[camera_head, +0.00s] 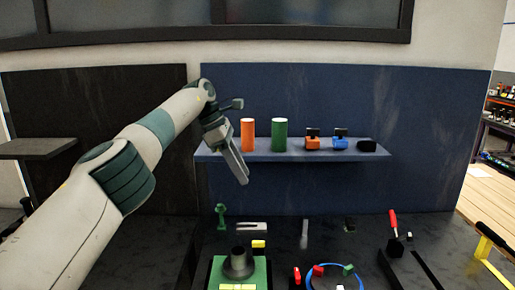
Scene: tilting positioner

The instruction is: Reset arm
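My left arm comes in from the left and reaches up to the front of the blue back panel. My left gripper (238,165) hangs tilted downward just left of the orange cylinder on the shelf. Its fingers look close together, but the view does not show whether they are open or shut. Nothing can be made out between them. My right gripper is not in view. The positioner cannot be picked out for certain; a green base with a dark round hub (238,264) stands at the bottom middle.
A shelf (290,157) carries an orange cylinder (247,134), a green cylinder (279,134) and small orange, blue and black items. The dark bench (285,243) below holds a blue ring (336,268), a red-handled tool (394,224) and a yellow-handled tool (484,246).

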